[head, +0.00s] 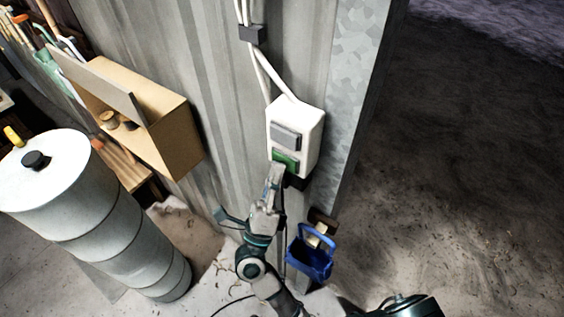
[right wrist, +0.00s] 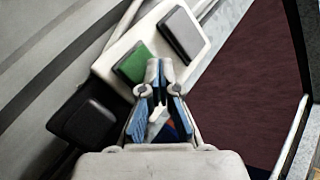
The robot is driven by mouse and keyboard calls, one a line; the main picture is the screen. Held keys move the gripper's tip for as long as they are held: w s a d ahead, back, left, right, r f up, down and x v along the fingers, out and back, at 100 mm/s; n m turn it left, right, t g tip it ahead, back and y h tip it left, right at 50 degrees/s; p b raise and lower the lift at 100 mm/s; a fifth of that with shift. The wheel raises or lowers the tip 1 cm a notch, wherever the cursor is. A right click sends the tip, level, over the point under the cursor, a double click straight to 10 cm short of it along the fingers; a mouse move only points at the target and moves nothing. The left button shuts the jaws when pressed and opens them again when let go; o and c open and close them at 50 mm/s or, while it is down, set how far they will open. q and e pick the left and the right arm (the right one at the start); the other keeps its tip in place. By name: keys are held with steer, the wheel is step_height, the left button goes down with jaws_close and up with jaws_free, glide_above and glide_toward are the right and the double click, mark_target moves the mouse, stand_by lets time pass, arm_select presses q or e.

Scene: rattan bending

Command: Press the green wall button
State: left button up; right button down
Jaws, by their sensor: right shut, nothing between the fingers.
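The green button (head: 286,161) is the lower of two buttons on a white wall box (head: 309,127); a grey button (head: 286,136) sits above it. My right gripper (head: 274,172) is shut and empty, with its fingertips right at the lower edge of the green button in the head view. In the right wrist view the green button (right wrist: 136,62) lies just beyond and left of the closed fingertips (right wrist: 158,66), beside the grey button (right wrist: 181,34). I cannot tell whether the fingertips touch the button. My left gripper is not in view.
A wooden wall box (head: 168,125) and a large grey drum (head: 118,232) are on the left. White cables (head: 262,72) run up the wall from the box. Open floor lies to the right.

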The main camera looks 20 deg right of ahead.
steer(key=s+a, duration=0.3)
steer(key=a, duration=0.2)
steer(key=shift+s+y+b, duration=0.3)
steer(key=shift+s+b, duration=0.05)
stand_by(0.4)
